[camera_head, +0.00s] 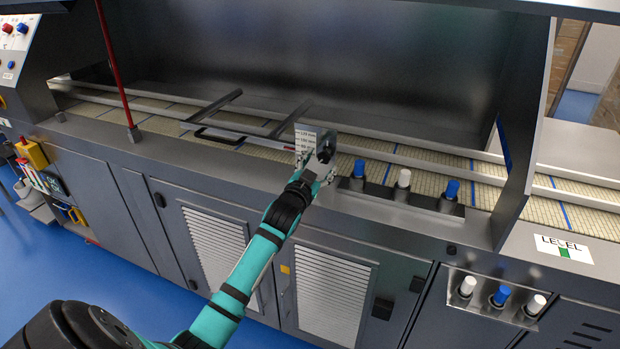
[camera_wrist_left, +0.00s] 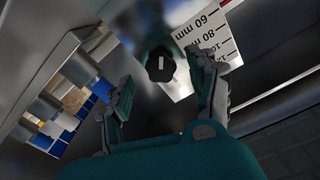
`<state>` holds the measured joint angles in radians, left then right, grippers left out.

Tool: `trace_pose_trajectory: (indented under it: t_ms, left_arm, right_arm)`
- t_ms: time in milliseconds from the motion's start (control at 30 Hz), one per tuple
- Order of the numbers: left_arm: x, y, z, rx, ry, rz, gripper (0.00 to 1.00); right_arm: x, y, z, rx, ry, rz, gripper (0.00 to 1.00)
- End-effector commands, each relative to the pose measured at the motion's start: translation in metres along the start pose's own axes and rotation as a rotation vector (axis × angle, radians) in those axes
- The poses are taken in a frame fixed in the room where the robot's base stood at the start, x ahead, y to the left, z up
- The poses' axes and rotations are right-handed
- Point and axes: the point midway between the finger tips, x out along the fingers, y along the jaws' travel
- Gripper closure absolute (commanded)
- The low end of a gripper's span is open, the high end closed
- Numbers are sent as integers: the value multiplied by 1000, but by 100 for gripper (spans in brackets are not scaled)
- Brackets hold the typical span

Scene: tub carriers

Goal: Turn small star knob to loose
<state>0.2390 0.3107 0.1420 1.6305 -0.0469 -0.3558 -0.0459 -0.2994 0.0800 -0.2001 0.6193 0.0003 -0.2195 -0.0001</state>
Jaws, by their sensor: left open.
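The small star knob (camera_head: 325,148) is black and sits beside a white scale plate (camera_head: 306,139) on the machine's front ledge. In the left wrist view the knob (camera_wrist_left: 160,66) faces the camera, with a white line on its face pointing roughly up and down. My left gripper (camera_head: 316,169) is open just in front of the knob. In the wrist view its fingers (camera_wrist_left: 162,74) stand either side of the knob, with gaps; the right finger overlaps the scale plate (camera_wrist_left: 208,45). I cannot tell how deep the fingertips reach. My right gripper is not in view.
A rail frame (camera_head: 215,136) lies over the conveyor left of the knob. A block with blue and white posts (camera_head: 400,194) stands to its right. A red rod (camera_head: 115,65) rises at the left. A label reading LEVEL (camera_head: 563,248) is at the right.

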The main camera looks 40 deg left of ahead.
Motion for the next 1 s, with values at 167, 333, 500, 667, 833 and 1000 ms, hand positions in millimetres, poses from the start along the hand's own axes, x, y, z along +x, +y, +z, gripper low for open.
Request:
trace_pose_trajectory:
  t_ms: [167,333,500,667,833,1000]
  left_arm:
    - [-41,1,1,0,-1,1,40]
    - [-69,0,1,0,-2,0,40]
    - [-83,0,1,-1,-2,0,40]
    - [-85,0,0,-1,-1,0,40]
    - [-84,0,1,-1,-1,0,40]
    - [-84,0,1,-1,-1,0,40]
  right_arm:
    - [0,0,0,0,0,0,60]
    - [0,0,0,0,0,0,60]
    - [0,0,0,0,0,0,60]
    - [0,0,0,0,0,0,60]
    - [0,0,0,0,0,0,60]
    - [0,0,0,0,0,0,60]
